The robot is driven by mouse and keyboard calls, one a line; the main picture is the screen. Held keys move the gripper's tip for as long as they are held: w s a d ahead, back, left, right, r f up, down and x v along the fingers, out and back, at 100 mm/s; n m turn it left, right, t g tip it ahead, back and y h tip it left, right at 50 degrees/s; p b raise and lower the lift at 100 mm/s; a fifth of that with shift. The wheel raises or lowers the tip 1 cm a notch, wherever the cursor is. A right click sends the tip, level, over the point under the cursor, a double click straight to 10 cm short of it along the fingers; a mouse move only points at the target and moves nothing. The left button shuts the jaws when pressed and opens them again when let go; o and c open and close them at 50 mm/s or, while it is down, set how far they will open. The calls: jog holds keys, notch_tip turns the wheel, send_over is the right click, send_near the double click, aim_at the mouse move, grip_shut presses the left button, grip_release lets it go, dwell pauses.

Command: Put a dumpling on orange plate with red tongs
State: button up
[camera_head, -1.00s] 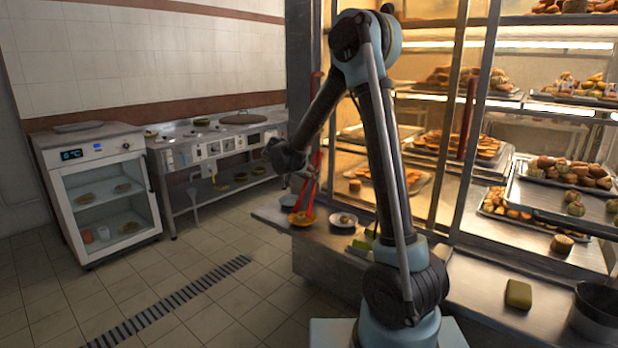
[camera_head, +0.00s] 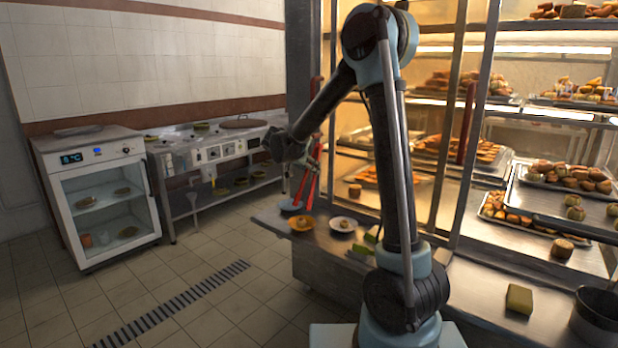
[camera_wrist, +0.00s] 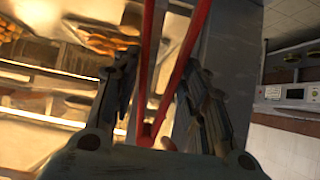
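My gripper (camera_head: 294,158) is around the red tongs (camera_head: 311,165) and holds them in the air. In the head view the tongs hang with their tips spread, above and apart from the orange plate (camera_head: 293,226). No dumpling shows between the tips. Something small seems to lie on the orange plate, too small to tell what. A white plate (camera_head: 334,227) with a small brownish item (camera_head: 344,223) stands to its right. In the wrist view the tongs (camera_wrist: 147,132) run between my gripper's fingers (camera_wrist: 160,105), with the two arms spread in a V.
The plates stand on a metal counter (camera_head: 270,219). Green blocks (camera_head: 363,247) lie right of them. A lit display case (camera_head: 440,150) with trays of buns is at the right. A dark pot (camera_head: 597,320) stands at the right front. The tiled floor (camera_head: 220,240) at the left is clear.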

jog(key=shift+r, duration=2.4)
jog(key=shift+s+f, duration=0.1)
jog(key=shift+c, duration=0.2)
